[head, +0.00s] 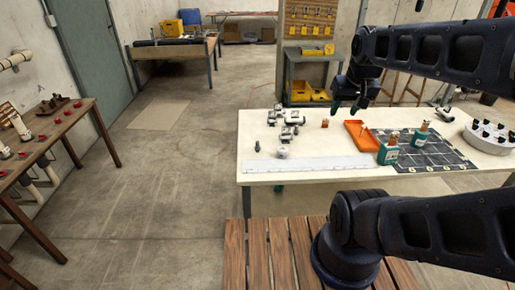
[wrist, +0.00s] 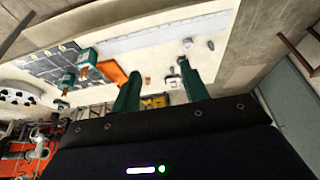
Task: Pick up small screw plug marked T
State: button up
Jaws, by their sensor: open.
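My gripper (head: 345,106) is open and empty, held above the back part of the white table. Its two teal fingers also show in the wrist view (wrist: 160,90), spread apart. No letter T can be read on any part, so I cannot tell which thing is the small screw plug. A small reddish-brown piece (head: 325,123) stands on the table left of the orange tray (head: 353,127). A small dark upright piece (head: 257,146) is at the left. Several grey-white fittings (head: 292,117) lie near the back left. My gripper touches none of these.
A white round holder (head: 488,143) with black pieces is at the right. A pale strip (head: 310,165) lies along the front. A side table (head: 70,125) with red parts is at the left.

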jog(key=m+g, duration=0.5)
jog(key=m, duration=1.1)
send_over(257, 142)
notch_tip(257, 142, down, 28)
jog(key=shift+w+r, duration=0.1)
jog(key=shift+r, duration=0.05)
jog(key=shift+a+f, duration=0.2)
jog(key=shift+f, duration=0.25)
jog(key=shift+d+f, duration=0.2)
jog(key=shift+f, duration=5)
jog(key=c, duration=0.8)
